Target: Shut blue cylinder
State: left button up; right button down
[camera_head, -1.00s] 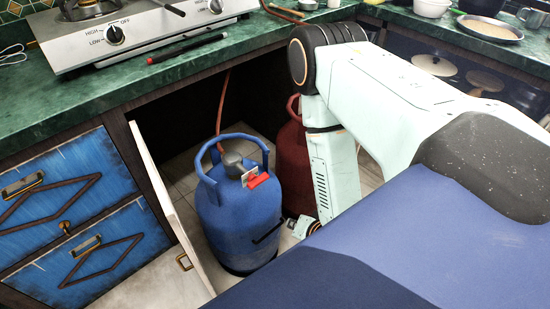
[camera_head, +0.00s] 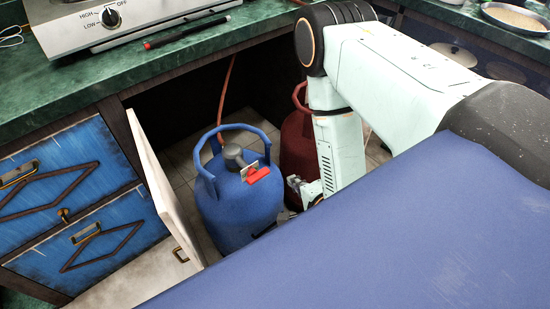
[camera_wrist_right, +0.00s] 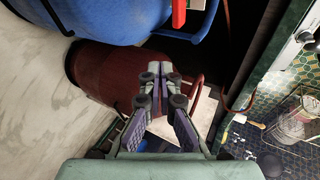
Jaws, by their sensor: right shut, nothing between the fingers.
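The blue cylinder (camera_head: 236,205) stands upright in the open space under the counter, with a ring-shaped blue handle on top. A grey regulator with a red valve lever (camera_head: 258,176) sits on its top. In the right wrist view the blue cylinder (camera_wrist_right: 105,22) fills the top left, and part of the red lever (camera_wrist_right: 179,12) shows at the top edge. My right gripper (camera_wrist_right: 161,70) is shut and empty, in front of the dark red cylinder (camera_wrist_right: 92,72). In the head view this gripper (camera_head: 296,184) is partly hidden, right of the blue cylinder and apart from the lever. My left gripper is out of view.
The dark red cylinder (camera_head: 297,148) stands close behind and right of the blue one. An open cabinet door (camera_head: 160,185) stands to the left. A hose (camera_head: 226,90) rises behind the blue cylinder. The green counter (camera_head: 60,95) with the hotplate (camera_head: 135,18) overhangs the space.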

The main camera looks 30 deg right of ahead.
jog(key=b+x, duration=0.1)
jog(key=x, duration=0.3)
jog(key=b+x, duration=0.1)
jog(key=x, duration=0.3)
jog(key=r+b+x, duration=0.1)
jog(key=x, duration=0.3)
jog(key=shift+w+d+f+b, duration=0.2)
jog(key=shift+w+d+b, duration=0.1)
jog(key=shift+w, duration=0.25)
jog(key=shift+w+r, duration=0.1)
jog(key=shift+w, duration=0.45)
jog(key=shift+w, duration=0.1)
